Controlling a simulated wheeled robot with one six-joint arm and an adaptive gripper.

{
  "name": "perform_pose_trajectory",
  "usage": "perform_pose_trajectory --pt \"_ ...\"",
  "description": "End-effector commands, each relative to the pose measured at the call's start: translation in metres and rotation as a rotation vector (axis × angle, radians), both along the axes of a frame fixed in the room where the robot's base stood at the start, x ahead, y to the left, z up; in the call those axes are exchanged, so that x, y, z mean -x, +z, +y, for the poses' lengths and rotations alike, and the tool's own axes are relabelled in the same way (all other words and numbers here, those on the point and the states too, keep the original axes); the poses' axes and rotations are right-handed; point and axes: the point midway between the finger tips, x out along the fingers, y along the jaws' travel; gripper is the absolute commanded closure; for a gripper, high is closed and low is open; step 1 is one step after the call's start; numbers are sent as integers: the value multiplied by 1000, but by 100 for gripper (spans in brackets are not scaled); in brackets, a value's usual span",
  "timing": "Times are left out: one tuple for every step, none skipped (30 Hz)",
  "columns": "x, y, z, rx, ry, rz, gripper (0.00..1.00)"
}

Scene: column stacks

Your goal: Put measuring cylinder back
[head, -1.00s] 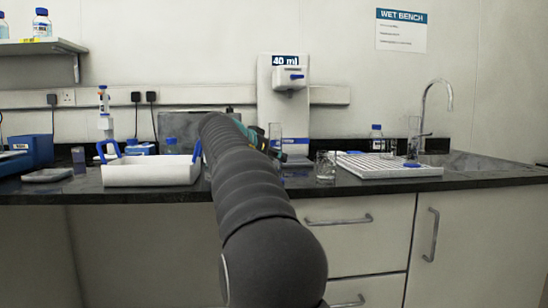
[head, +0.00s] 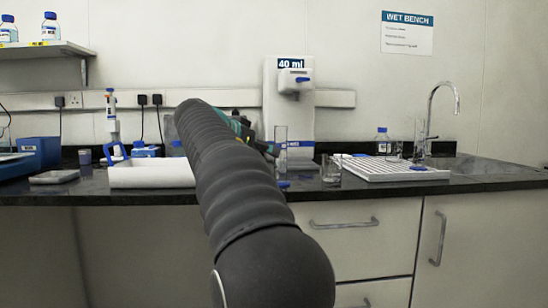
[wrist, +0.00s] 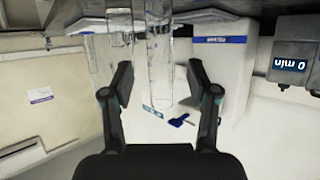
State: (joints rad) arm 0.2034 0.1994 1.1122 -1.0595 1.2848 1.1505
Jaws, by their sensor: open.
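A tall clear measuring cylinder (head: 281,148) stands upright on the dark bench, in front of the white dispenser. A small blue piece (head: 283,184) shows low by it. In the wrist view the cylinder (wrist: 160,60) shows between my two fingers, beyond their tips; I see no contact. My gripper (wrist: 161,82) is open and empty. In the head view my gripper (head: 266,146) is just left of the cylinder and partly hidden behind my arm.
The dispenser (head: 304,110) reads 40 ml. A glass beaker (head: 331,172) stands right of the cylinder. Further right are a white rack (head: 400,171), a blue-capped bottle (head: 382,142) and the sink tap (head: 430,120). A white tray (head: 150,174) is left of my arm.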

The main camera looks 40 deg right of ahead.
Motion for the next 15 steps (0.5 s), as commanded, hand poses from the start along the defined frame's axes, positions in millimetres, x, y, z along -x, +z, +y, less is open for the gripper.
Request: perform_pose_trajectory --pt "2 4 9 1 2 -1 41" --pt "3 6 14 1 3 -1 41" --pt "4 8 19 1 3 -1 41" --pt "5 10 22 1 2 -1 41" --pt "6 11 26 0 1 0 41" --pt "6 13 29 1 2 -1 41" --pt "7 14 32 0 2 -1 41" --pt "8 14 34 0 1 0 41" --pt "9 15 36 0 0 -1 41" --pt "9 16 37 0 0 -1 41" --pt "9 16 38 0 0 -1 41" --pt "10 16 38 0 -1 -1 41" --pt "10 17 39 0 -1 -1 41" --pt "10 17 39 0 -1 -1 41" --pt "10 17 39 0 -1 0 41"
